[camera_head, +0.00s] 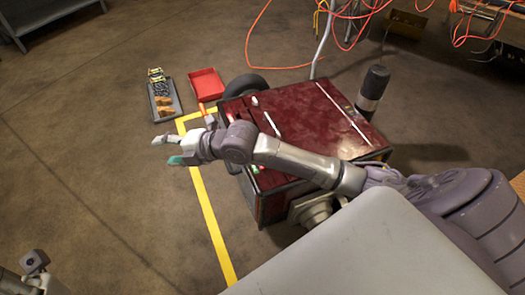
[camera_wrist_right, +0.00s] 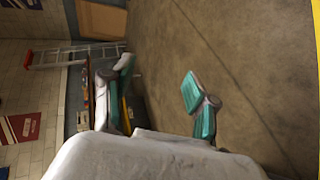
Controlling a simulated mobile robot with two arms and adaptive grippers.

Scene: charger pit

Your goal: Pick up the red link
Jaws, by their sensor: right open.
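I cannot make out a red link for certain in either view. A small orange-red piece (camera_head: 202,108) shows beside the red tray in the head view, but it is too small to identify. My right gripper (camera_head: 167,150) is open and empty, above the floor left of the dark red machine. Its two teal-padded fingers are spread apart in the right wrist view (camera_wrist_right: 158,78), with nothing between them. Only a grey part of my left arm shows at the bottom left of the head view; its fingers are not visible.
A dark red boxy machine (camera_head: 305,110) stands under my right arm. Orange cables (camera_head: 285,66) lie at the back. The floor (camera_head: 90,170) at left is clear.

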